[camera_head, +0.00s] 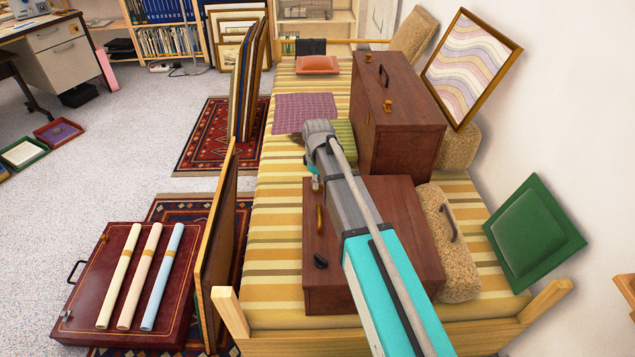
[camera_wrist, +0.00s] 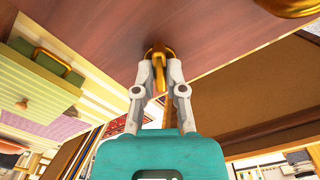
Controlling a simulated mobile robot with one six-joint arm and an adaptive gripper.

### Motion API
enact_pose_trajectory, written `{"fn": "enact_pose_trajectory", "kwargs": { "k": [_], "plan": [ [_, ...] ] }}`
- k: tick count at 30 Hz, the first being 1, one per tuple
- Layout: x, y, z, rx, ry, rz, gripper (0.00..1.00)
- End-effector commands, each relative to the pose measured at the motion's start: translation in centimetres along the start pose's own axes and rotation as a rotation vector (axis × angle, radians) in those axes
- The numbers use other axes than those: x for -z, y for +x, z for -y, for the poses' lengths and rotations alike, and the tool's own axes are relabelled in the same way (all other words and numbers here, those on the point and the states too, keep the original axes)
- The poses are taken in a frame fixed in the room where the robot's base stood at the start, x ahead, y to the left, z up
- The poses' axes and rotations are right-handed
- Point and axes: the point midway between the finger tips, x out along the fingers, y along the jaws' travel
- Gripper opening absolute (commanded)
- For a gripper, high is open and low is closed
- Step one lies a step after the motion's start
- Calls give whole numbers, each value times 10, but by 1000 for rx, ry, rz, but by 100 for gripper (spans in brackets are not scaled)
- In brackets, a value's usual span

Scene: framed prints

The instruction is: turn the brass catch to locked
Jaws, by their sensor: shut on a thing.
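A dark red-brown wooden case (camera_head: 390,215) lies on the striped bed, with a brass handle (camera_head: 320,218) on its left side. The brass catch (camera_wrist: 158,72) is on the case's wooden face, between my fingertips in the wrist view. My gripper (camera_wrist: 160,66) is shut on this catch, with one finger on each side. In the head view my gripper (camera_head: 316,184) is at the case's left side, beyond the handle, and my arm hides much of the case top. The catch itself cannot be made out there.
A dark knob (camera_head: 320,262) sits on the case's near left part. A larger upright case (camera_head: 400,120) stands behind. A tan textured case (camera_head: 455,245) is close on the right. A framed panel (camera_head: 212,250) leans along the bed's left edge.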

Motion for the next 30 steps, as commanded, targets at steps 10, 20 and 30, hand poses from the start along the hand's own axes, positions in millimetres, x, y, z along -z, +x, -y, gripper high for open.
{"fn": "enact_pose_trajectory", "kwargs": {
  "k": [10, 20, 30],
  "plan": [
    [0, 0, 0, 0, 327, 0, 0],
    [0, 0, 0, 0, 639, -1, 0],
    [0, 0, 0, 0, 891, -1, 0]
  ]
}}
